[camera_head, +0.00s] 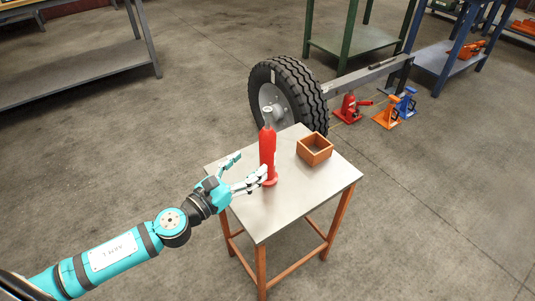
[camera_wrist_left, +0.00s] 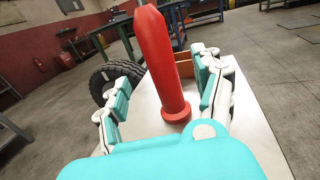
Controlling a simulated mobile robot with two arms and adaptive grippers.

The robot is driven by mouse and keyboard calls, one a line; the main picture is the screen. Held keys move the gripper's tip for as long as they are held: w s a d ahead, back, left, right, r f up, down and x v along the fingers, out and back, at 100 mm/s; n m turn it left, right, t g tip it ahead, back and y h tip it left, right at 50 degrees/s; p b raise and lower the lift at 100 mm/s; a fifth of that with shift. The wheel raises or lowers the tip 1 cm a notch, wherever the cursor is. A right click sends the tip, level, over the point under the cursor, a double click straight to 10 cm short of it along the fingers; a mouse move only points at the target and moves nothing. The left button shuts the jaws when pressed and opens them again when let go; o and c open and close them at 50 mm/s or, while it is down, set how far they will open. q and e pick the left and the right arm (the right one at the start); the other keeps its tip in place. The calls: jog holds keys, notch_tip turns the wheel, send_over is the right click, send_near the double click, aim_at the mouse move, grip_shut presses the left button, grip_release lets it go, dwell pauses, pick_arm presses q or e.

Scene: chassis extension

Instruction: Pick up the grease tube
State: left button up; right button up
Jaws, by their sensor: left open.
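The red grease tube (camera_head: 267,155) stands upright on a small metal-topped table (camera_head: 300,197), with a wider foot at its base. My left gripper (camera_head: 246,172) is open at the left of the tube, its fingers pointing toward it. In the left wrist view the tube (camera_wrist_left: 162,65) stands between the two spread fingers of my gripper (camera_wrist_left: 165,95), with a visible gap on the left side. Whether the right finger touches it I cannot tell. My right gripper is not in view.
An open orange-brown box (camera_head: 314,149) sits on the table to the right of the tube. A large tyre (camera_head: 290,95) stands behind the table. A red jack (camera_head: 350,107) and orange and blue stands (camera_head: 388,113) are on the floor behind. The table's front is clear.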

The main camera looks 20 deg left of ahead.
aim_at(262, 154)
pick_arm(q)
jog(key=x, duration=0.2)
jog(key=shift+w+d, duration=0.1)
jog(key=shift+w, duration=0.3)
jog(key=shift+p+x, duration=0.35)
jog(key=shift+x, duration=2.3)
jog(key=shift+f, duration=0.15)
grip_shut()
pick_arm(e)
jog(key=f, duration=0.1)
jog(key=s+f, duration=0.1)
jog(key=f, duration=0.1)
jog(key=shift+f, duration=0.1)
